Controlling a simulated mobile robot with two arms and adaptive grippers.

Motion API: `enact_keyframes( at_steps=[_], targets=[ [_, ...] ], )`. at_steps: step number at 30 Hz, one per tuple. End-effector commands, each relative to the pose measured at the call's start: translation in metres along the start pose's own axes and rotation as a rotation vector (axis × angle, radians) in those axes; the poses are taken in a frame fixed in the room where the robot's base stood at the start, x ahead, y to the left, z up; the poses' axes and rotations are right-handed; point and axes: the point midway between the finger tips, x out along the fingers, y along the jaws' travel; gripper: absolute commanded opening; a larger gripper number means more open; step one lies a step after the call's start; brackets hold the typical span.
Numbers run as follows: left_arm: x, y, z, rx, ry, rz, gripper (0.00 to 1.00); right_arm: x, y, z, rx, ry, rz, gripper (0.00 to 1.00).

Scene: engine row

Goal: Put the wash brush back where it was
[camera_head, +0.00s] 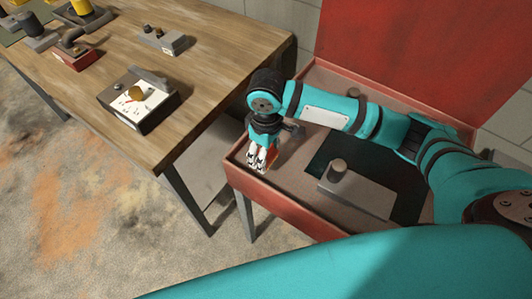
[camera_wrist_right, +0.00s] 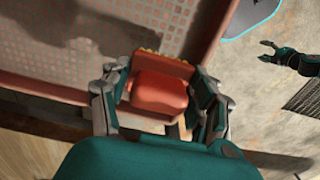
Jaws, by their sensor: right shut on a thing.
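The wash brush (camera_wrist_right: 160,92) has a red-orange body with a thin yellowish bristle edge in the right wrist view. My right gripper (camera_wrist_right: 158,100) is shut on it, with a finger on each side. In the head view my right gripper (camera_head: 262,160) is low over the left end of the red wash basin (camera_head: 285,212). A bit of the red brush (camera_head: 272,156) shows beside its fingers there. I cannot tell whether the brush touches the basin floor. My left gripper (camera_wrist_right: 268,50) shows small at the right of the wrist view, its fingers apart and empty.
The basin has a raised red lid (camera_head: 420,60), a dark opening and a grey block with a round knob (camera_head: 355,195). A wooden table (camera_head: 215,70) on the left holds a gauge box (camera_head: 138,100) and several parts. A gap separates table and basin.

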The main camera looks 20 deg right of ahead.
Motion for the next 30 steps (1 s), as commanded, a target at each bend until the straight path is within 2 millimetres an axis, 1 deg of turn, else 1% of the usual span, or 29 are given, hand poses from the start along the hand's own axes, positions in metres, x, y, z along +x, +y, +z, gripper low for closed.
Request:
enact_keyframes(
  at_steps=[1,5,9,13,23,24,26,30],
  targets=[
    [-0.002,0.0,-0.001,0.0,0.001,0.0,0.59,0.0,0.005,-0.004,0.002,-0.001,0.0,0.31],
    [-0.004,0.0,-0.001,0.0,0.001,0.0,0.59,0.004,0.009,-0.007,0.001,-0.002,-0.001,0.31],
    [-0.01,0.0,-0.002,0.0,0.002,0.0,0.59,0.022,0.009,-0.006,0.0,-0.004,0.0,0.31],
    [-0.013,0.0,-0.003,0.0,0.003,0.0,0.59,0.035,0.009,-0.006,0.0,-0.002,-0.001,0.31],
    [-0.012,0.0,-0.003,0.0,0.003,0.0,0.59,0.038,0.009,-0.006,0.0,0.0,0.0,0.31],
    [-0.013,0.0,-0.003,0.0,0.003,0.0,0.59,0.039,0.009,-0.006,0.0,-0.001,0.0,0.62],
    [-0.012,0.0,-0.003,0.0,0.003,0.0,0.59,0.039,0.009,-0.006,0.0,0.0,0.0,0.7],
    [-0.012,0.0,-0.003,0.0,0.003,0.0,0.59,0.039,0.009,-0.006,0.0,0.0,0.0,0.71]
  ],
)
